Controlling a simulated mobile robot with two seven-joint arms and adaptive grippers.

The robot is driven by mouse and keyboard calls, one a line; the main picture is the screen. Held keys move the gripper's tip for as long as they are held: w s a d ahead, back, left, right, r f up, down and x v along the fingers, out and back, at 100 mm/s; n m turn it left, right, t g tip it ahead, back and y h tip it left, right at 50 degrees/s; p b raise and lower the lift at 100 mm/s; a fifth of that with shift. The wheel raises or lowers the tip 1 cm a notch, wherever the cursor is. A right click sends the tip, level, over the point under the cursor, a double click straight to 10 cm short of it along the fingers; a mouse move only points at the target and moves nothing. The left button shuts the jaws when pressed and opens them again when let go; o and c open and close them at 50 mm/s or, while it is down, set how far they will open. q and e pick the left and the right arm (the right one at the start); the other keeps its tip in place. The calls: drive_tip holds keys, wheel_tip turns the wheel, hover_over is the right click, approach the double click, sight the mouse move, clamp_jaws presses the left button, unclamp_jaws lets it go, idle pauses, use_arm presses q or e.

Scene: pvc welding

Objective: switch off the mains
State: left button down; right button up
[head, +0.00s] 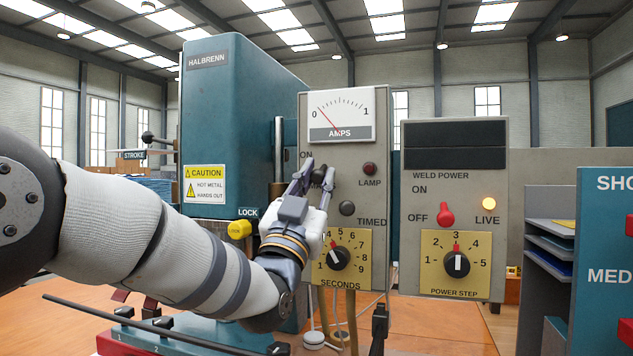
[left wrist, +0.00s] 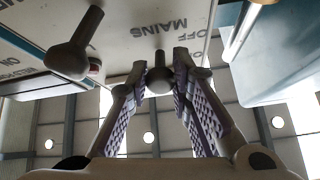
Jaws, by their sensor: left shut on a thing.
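The mains switch is a dark knobbed lever (head: 318,175) on the grey panel under the amps meter, largely hidden by my gripper in the head view. My left gripper (head: 314,177) reaches it from below and is shut on it. In the left wrist view the round dark knob of the mains switch (left wrist: 160,81) sits between the two ridged fingertips (left wrist: 178,78). The words MAINS and OFF show upside down on the panel there. I cannot tell for sure which way the lever points. My right gripper is not in view.
The amps meter (head: 339,115) has its needle near the low end. The LAMP light (head: 369,168) is dark. A yellow LOCK knob (head: 239,229) and seconds dial (head: 339,258) are near my wrist.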

use_arm(q)
drive_tip(key=c, duration=1.4)
unclamp_jaws()
drive_tip(key=shift+w+f, duration=0.1)
drive_tip(key=shift+f, duration=0.05)
drive_tip(key=v, duration=1.2)
